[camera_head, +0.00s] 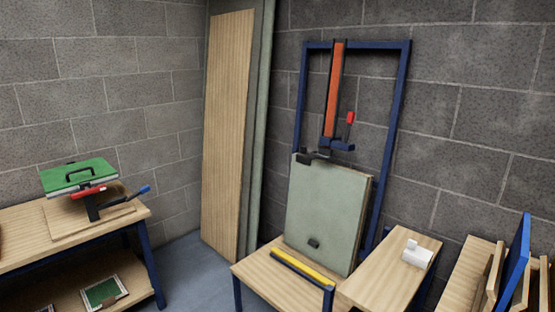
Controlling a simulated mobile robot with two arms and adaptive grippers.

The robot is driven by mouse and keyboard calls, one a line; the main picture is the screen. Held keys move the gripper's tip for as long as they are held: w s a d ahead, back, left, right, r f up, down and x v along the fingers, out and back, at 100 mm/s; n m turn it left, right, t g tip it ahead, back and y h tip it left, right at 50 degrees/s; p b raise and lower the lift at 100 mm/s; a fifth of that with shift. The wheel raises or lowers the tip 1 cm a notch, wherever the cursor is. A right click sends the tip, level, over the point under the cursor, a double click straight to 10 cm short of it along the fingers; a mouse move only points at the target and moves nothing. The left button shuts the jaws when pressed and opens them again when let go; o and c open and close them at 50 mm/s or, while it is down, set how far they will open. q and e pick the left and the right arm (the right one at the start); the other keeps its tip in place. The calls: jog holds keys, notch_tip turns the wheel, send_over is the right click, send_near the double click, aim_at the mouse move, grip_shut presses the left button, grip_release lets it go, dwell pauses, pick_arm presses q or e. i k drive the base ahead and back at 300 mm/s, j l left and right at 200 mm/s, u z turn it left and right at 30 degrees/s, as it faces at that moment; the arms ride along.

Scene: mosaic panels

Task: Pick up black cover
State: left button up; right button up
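No separate black cover can be made out for certain. A small dark piece (313,243) shows low on the front of the grey-green panel (325,212), which leans upright on a wooden bench (262,272). Another dark block (304,157) is at the panel's top left edge. A green plate (60,179) with a black handle (80,174) sits tilted on a small device on the left table. Neither of my grippers is in view.
The left table (20,222) has a lower shelf holding a green framed piece (101,293). A blue frame with an orange clamp (334,90) stands behind the panel. A white object (417,254) lies on the right wooden top. Bare floor (197,275) lies between the benches.

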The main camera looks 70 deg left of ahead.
aim_at(304, 158)
jog(key=u, duration=2.05)
jog(key=i+j+u, duration=0.1)
jog(key=i+j, duration=0.3)
jog(key=i+j+u, duration=0.1)
jog(key=i+j, duration=0.25)
jog(key=i, duration=0.25)
